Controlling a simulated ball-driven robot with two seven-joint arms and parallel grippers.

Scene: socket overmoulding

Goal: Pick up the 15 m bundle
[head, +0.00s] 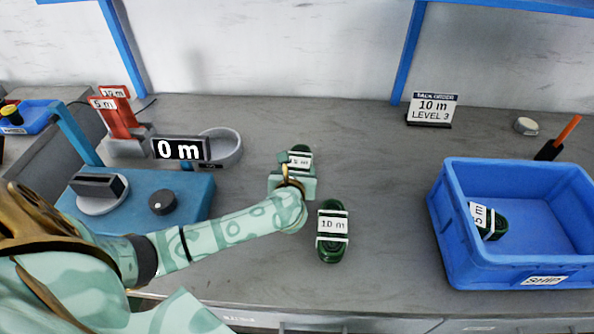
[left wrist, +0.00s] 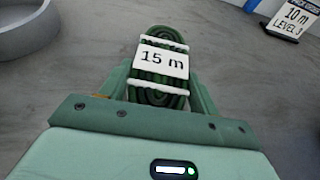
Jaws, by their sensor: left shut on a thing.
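The 15 m bundle (left wrist: 162,62) is a dark green coil with two white ties and a white label that reads "15 m" in the left wrist view. It also shows in the head view (head: 300,160), partly hidden by my left gripper (head: 293,178). My left gripper, also seen in the left wrist view (left wrist: 158,95), is shut on the bundle, with its fingers on both sides of the coil. The bundle is at or close to the grey table; I cannot tell if it touches. My right gripper is not in view.
A 10 m bundle (head: 332,232) lies just right of my left forearm. A blue box (head: 440,220) at the right holds a 5 m bundle (head: 490,220). A sign (head: 432,108) reads "10 m LEVEL 3". A grey ring-shaped dish (head: 228,148) and a "0 m" display (head: 180,149) stand left. The table's middle right is clear.

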